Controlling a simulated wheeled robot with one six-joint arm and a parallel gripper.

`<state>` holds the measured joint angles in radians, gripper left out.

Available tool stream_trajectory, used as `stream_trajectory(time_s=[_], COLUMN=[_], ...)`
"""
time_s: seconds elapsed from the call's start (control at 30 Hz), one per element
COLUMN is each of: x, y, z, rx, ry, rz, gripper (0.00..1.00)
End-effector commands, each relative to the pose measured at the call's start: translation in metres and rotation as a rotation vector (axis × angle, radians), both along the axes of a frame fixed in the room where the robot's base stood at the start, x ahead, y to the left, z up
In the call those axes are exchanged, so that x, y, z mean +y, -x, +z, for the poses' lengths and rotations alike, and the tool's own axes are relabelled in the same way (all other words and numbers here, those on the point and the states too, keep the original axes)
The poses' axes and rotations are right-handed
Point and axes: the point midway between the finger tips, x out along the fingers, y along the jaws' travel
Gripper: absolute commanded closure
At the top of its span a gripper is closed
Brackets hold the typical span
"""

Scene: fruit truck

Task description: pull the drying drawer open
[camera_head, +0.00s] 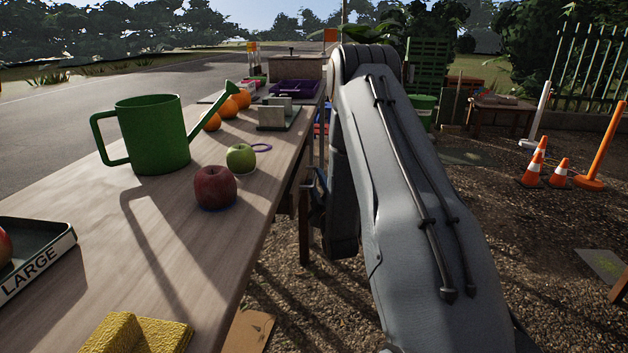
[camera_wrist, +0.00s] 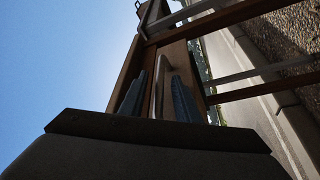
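In the wrist view, a brown wooden front (camera_wrist: 188,60) faces me, which looks like the drying drawer; it shows at a steep tilt. A thin pale upright bar (camera_wrist: 159,80), apparently its handle, stands out from it. My gripper (camera_wrist: 157,92) has its two blue-grey fingers apart, one on each side of the bar. Gaps show between the fingers and the bar, and I cannot see contact. In the head view, the drawer front is hidden below the table edge, and my arm covers most of that area.
The wooden table (camera_head: 105,230) holds a green watering can (camera_head: 152,135), a red apple (camera_head: 214,187), a green apple (camera_head: 240,157), oranges (camera_head: 229,108), a LARGE tray (camera_head: 42,268) and a yellow cloth (camera_head: 135,335). Gravel lies right of the table. Traffic cones (camera_head: 534,165) stand farther off.

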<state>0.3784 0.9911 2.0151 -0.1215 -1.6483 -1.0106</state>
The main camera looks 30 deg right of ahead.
Motion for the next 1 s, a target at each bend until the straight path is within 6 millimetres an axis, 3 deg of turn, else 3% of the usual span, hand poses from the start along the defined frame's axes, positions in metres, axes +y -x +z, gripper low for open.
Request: stream_trajectory(time_s=[0.2, 0.5, 0.7, 1.0], x=[-0.003, -0.002, -0.002, 0.000], y=[-0.018, -0.021, -0.021, -0.023], z=[0.004, 0.004, 0.004, 0.004], rx=[-0.001, 0.001, 0.001, 0.001], ry=[0.000, -0.001, -0.001, -0.001], rz=[0.002, 0.003, 0.003, 0.010], gripper=[0.70, 0.70, 1.00, 1.00])
